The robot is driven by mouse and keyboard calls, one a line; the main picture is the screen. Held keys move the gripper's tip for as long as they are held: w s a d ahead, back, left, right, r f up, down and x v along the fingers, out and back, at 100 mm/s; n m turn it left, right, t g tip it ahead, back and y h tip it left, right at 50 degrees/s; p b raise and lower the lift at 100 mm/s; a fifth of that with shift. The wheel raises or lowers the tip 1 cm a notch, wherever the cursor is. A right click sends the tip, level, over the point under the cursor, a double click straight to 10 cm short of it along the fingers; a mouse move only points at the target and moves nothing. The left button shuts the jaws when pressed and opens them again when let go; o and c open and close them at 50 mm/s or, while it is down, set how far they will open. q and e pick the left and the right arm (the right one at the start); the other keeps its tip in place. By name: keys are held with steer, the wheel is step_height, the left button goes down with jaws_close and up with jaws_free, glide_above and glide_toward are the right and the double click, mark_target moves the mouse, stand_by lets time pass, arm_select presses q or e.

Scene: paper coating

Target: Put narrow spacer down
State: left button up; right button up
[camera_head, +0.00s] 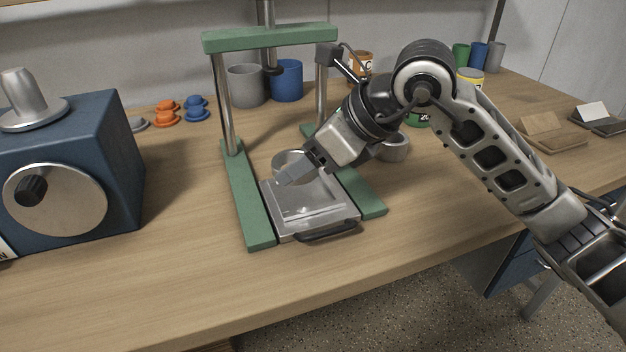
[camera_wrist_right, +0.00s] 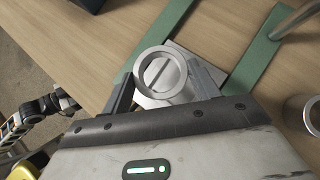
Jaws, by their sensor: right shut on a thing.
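The narrow spacer (camera_wrist_right: 160,74) is a silvery metal ring. In the right wrist view it sits between the two fingers of my right gripper (camera_wrist_right: 163,78), which is shut on it. A flat metal surface with a dark line shows through its opening. In the head view the spacer (camera_head: 291,159) is partly hidden by my right gripper (camera_head: 287,172), over the back part of a metal tray (camera_head: 310,222) in the green press. I cannot tell whether the spacer touches the tray. My left gripper is not in view in the head view.
The green press frame (camera_head: 250,210) stands around the tray, with posts on both sides and a crossbar above. A grey metal ring (camera_head: 394,148) stands behind my right arm. A blue machine (camera_head: 110,150) is at left. The table front is clear.

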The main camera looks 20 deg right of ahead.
steer(key=shift+w+d+f, duration=0.4)
steer(key=shift+d+f, duration=0.05)
steer(key=shift+f, duration=0.25)
steer(key=f, duration=0.4)
steer(key=shift+w+d, duration=0.25)
steer(key=shift+d, duration=0.1)
steer(key=shift+f, duration=0.1)
